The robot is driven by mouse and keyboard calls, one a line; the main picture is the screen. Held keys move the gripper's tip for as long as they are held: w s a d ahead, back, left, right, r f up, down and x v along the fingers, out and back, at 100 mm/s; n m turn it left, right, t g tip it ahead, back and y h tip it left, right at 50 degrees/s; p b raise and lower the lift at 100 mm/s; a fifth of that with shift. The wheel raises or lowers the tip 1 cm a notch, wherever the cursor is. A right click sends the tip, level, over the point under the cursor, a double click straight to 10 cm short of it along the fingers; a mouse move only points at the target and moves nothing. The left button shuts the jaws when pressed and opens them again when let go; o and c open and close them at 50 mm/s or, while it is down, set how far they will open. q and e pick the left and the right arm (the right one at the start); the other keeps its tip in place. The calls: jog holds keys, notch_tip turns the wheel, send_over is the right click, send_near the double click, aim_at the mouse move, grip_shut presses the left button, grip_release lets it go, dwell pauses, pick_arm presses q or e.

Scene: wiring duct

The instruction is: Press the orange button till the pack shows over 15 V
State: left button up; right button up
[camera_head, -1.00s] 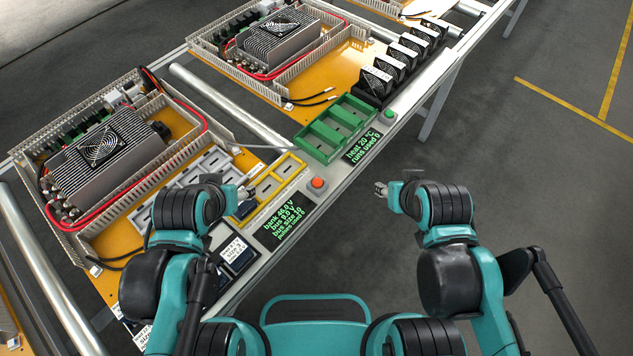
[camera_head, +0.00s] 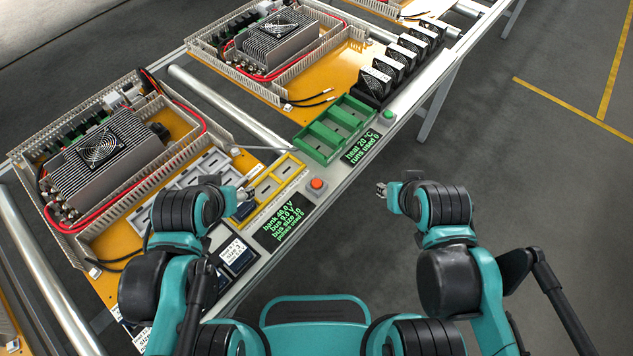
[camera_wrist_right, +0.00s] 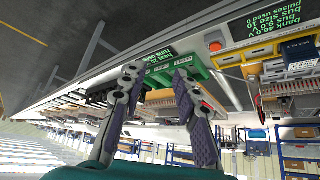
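The orange button (camera_head: 317,184) sits on a grey box at the table's front edge. The dark display (camera_head: 284,222) left of it, in green text, appears to read bank 46.0 V, bus 9.0 V, bus size 10, pulses used 0. My left gripper (camera_head: 246,192) is over the yellow tray, left of the button and apart from it; its fingers are too small to tell open or shut. My right gripper (camera_head: 380,189) hangs off the table's front edge, right of the button. In the right wrist view it is open and empty (camera_wrist_right: 156,76), and the button (camera_wrist_right: 215,46) shows beyond it.
A yellow tray (camera_head: 292,167) lies left of the button. A green tray (camera_head: 319,143), a second display (camera_head: 361,148) and a green button (camera_head: 388,115) stand farther along. Black fan units (camera_head: 376,84) are beyond. The space between the orange button and my right gripper is clear.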

grip_shut()
dwell(1.0)
